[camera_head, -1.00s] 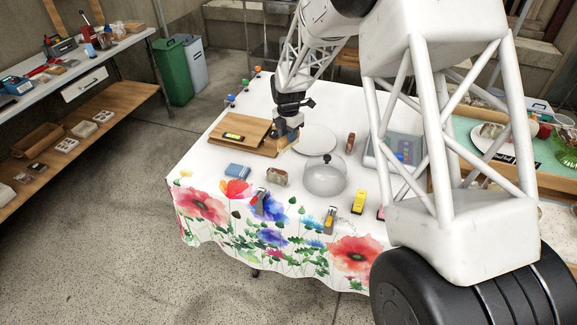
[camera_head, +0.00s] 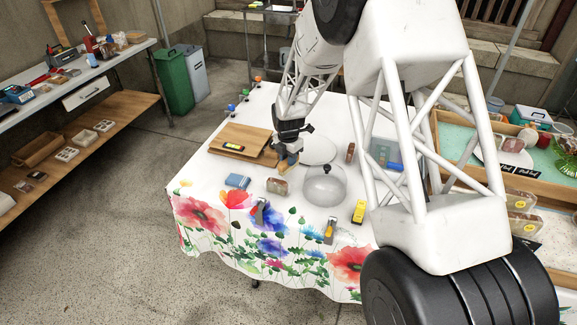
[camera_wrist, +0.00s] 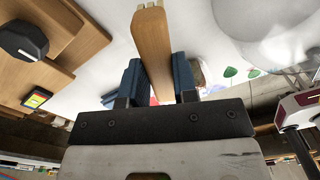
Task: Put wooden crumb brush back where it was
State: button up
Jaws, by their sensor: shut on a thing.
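The wooden crumb brush (camera_wrist: 152,45) is between the two blue fingers of my gripper (camera_wrist: 158,85) in the wrist view, with its wooden body pointing away from the palm. In the head view my gripper (camera_head: 287,161) is over the white flowered table, just right of the wooden boards (camera_head: 243,139) and left of a white plate (camera_head: 320,150). A small part of the brush shows below the fingers there. I cannot tell whether the brush touches the tablecloth.
A glass dome (camera_head: 324,186) stands in front of the plate. A blue cloth (camera_head: 237,181), a packaged loaf (camera_head: 277,187) and a yellow item (camera_head: 359,211) lie along the table's front. Colored pegs sit at the back left edge. The cloth between boards and dome is partly clear.

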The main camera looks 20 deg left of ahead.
jog(key=shift+f, duration=1.85)
jog(key=shift+f, duration=0.15)
jog(key=o, duration=1)
jog(key=shift+c, duration=0.2)
jog(key=shift+r, duration=0.2)
jog(key=shift+a+r, duration=0.1)
jog(key=shift+r, duration=5.85)
jog(key=shift+r, duration=0.1)
